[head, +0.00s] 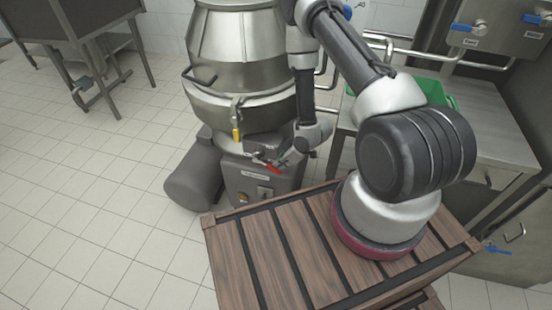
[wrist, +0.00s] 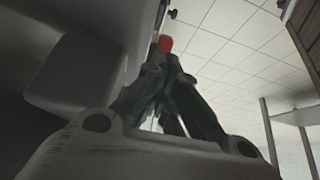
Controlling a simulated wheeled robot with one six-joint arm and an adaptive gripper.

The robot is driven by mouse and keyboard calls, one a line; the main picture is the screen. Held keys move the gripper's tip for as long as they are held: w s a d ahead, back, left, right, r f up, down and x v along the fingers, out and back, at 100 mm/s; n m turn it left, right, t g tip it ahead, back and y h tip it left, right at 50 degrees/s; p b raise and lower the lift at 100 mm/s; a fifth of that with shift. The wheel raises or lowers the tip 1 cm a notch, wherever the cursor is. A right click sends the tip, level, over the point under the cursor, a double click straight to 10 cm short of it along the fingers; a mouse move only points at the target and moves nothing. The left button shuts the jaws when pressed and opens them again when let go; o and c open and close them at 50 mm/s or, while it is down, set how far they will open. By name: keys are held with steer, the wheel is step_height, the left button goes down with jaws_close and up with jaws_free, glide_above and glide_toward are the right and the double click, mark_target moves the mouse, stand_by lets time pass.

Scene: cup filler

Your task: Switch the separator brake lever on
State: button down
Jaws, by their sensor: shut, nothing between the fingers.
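The separator (head: 240,60) is a large steel vessel on a grey base with a label and small controls on its front. A lever with a red grip (head: 273,169) sticks out at the upper front of this base, slanting down to the right. My gripper (head: 284,160) is shut and empty, right beside the red grip. In the wrist view the red grip (wrist: 165,44) shows just beyond my fingertips (wrist: 162,62). Whether they touch, I cannot tell. The rest of the lever is mostly hidden by my fingers in the wrist view.
A yellow-gripped lever (head: 236,134) hangs on the vessel's front. A grey motor housing (head: 193,182) lies at the left of the base. A steel counter (head: 490,130) with a green crate (head: 436,92) stands at the right. Tiled floor (head: 90,200) is free at the left.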

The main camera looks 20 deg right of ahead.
step_height(320, 180, up, 8)
stand_by(0.6)
steer(key=w+d+r+m+t+h, duration=0.1)
steer(key=w+d+r, duration=0.15)
steer(key=r, duration=0.45)
steer(key=w+d+r+m+h, duration=0.1)
steer(key=w+d+r+h, duration=0.15)
steer(key=r, duration=0.45)
steer(key=s+d+r+m+h, duration=0.1)
steer(key=s+d+r+m, duration=0.15)
steer(key=r, duration=0.65)
steer(key=s+d+r+m+h, duration=0.15)
steer(key=d+r, duration=0.25)
steer(key=r, duration=0.6)
steer(key=s+r+m, duration=0.1)
steer(key=s+r, duration=0.4)
steer(key=s, duration=0.3)
steer(key=s+a+r+m, duration=0.1)
steer(key=s+r+m, duration=0.1)
steer(key=s+r, duration=0.3)
steer(key=s+r+m+y, duration=0.1)
steer(key=s+r, duration=0.4)
steer(key=s, duration=0.6)
steer(key=shift+s+a+m, duration=0.25)
steer(key=shift+s+m, duration=0.15)
